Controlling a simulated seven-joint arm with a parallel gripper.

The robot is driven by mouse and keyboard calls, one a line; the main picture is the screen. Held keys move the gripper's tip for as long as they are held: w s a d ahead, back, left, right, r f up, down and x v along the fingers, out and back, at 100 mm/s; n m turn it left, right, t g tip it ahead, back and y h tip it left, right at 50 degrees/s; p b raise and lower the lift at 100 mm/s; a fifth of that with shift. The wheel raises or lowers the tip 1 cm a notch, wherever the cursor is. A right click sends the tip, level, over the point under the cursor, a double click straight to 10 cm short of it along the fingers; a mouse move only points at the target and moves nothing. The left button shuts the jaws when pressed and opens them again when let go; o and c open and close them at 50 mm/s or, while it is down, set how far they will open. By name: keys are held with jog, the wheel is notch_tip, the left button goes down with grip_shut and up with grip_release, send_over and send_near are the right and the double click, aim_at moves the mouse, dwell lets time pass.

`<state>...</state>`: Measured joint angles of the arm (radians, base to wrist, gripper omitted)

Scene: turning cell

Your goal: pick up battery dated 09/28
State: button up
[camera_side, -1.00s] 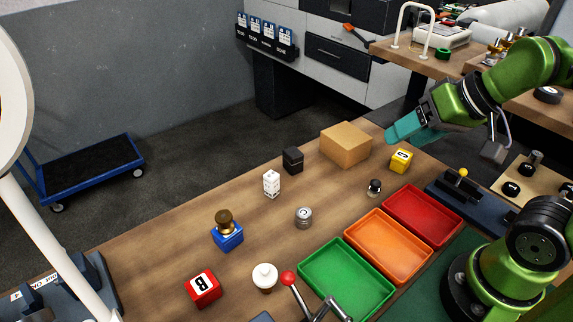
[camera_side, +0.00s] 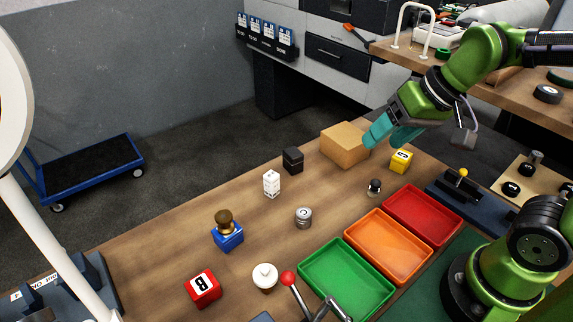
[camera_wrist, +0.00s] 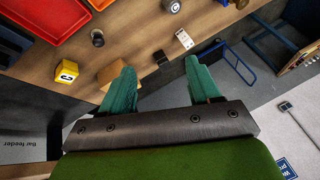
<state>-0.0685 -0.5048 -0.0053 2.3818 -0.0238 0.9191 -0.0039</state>
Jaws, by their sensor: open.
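No date 09/28 can be read on anything, and I cannot tell for sure which thing is the battery. Small candidates stand on the wooden table: a black block (camera_side: 292,160), a white block with dark marks (camera_side: 271,184) and a grey cylinder (camera_side: 303,218). In the wrist view the black block (camera_wrist: 160,57), white block (camera_wrist: 183,39) and grey cylinder (camera_wrist: 172,6) lie beyond my fingers. My gripper (camera_side: 382,138) has teal fingers, open and empty, beside the cardboard box's right end. In the wrist view my gripper (camera_wrist: 163,76) shows both fingers spread apart.
The cardboard box (camera_side: 344,147) is close to my fingers. A yellow cube (camera_side: 401,161) and a small dark-topped piece (camera_side: 375,187) stand nearby. Red (camera_side: 437,227), orange (camera_side: 403,262) and green (camera_side: 369,295) trays line the right.

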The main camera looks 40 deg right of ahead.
jog(key=w+a+f+n+g, duration=0.1)
jog(key=w+a+n+g, duration=0.15)
jog(key=w, duration=0.65)
jog(key=n+g+h, duration=0.2)
jog(key=n+g, duration=0.1)
send_over(271, 175)
notch_tip(271, 175, down, 5)
jog(key=f, duration=0.7)
jog(key=d+f, duration=0.1)
jog(key=f, duration=0.3)
jog(key=shift+a+f, duration=0.25)
jog(key=shift+f, duration=1.1)
jog(key=shift+a+f, duration=0.2)
jog(key=shift+f, duration=1.1)
jog(key=shift+c, duration=0.3)
jog(key=c, duration=0.9)
jog(key=shift+c, duration=0.7)
